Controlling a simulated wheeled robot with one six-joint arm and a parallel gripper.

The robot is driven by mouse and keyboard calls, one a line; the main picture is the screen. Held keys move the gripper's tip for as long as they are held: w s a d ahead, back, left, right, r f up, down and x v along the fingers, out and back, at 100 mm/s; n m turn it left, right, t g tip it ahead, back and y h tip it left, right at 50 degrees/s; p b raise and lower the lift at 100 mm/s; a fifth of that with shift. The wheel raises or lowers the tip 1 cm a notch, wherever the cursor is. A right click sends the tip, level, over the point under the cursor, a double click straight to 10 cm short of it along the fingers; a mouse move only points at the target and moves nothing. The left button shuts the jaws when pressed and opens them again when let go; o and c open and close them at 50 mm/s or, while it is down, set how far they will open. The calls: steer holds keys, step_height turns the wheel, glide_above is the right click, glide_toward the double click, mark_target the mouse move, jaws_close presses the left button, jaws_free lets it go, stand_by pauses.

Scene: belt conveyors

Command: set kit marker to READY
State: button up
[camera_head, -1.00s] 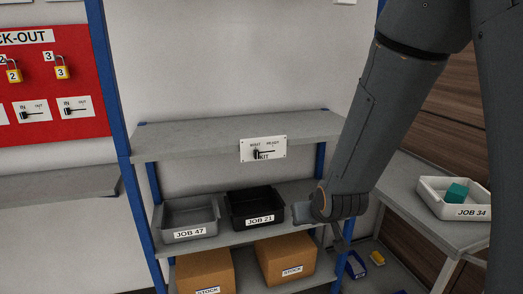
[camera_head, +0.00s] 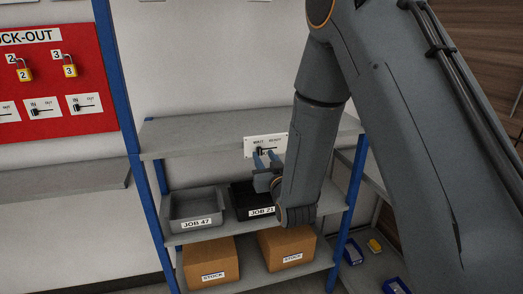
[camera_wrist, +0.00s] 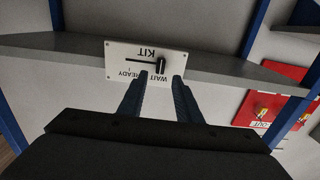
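The kit marker is a white plate (camera_head: 251,148) on the front edge of the upper shelf. The wrist view shows the plate upside down (camera_wrist: 116,58), with the words KIT, WAIT and READY. Its black knob (camera_wrist: 160,64) is at the WAIT end of a thin dark line. In the head view WAIT is on the left. My gripper (camera_head: 266,157) is in front of the plate. In the wrist view my gripper (camera_wrist: 160,77) is open, its two fingertips apart, with the knob showing between and just beyond them. I cannot tell if they touch it.
A grey JOB 47 bin (camera_head: 178,222) and a black JOB 21 bin (camera_head: 241,212) stand on the shelf below. Two cardboard STOCK boxes (camera_head: 207,252) sit lower. Blue rack posts (camera_head: 128,120) and a red lock-out board (camera_head: 92,122) are at left.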

mark_target(260, 150)
steer(key=shift+p+x, duration=0.55)
steer(key=shift+x, duration=1.4)
jaws_close()
